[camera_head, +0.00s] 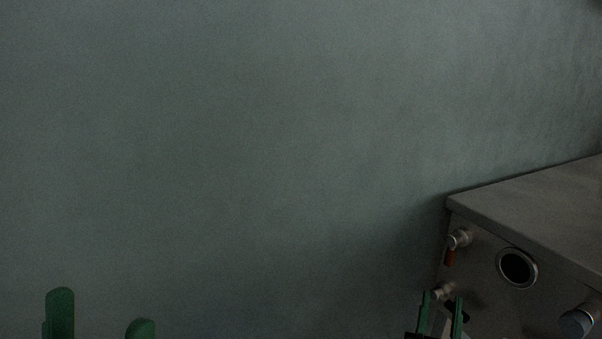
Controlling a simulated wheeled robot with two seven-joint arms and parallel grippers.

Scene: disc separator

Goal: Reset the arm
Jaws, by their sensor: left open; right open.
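My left gripper (100,316) shows at the bottom left edge, with two green fingertips held apart and nothing between them. The rest of that gripper is below the picture. My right gripper (441,310) shows at the bottom, right of the middle, with two thin green fingers apart. It appears in front of the lower left part of a grey metal machine (520,199). I cannot tell whether it touches the machine. No object is seen held in either gripper.
A plain grey-green wall (220,140) fills the rest. The space around my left gripper looks clear.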

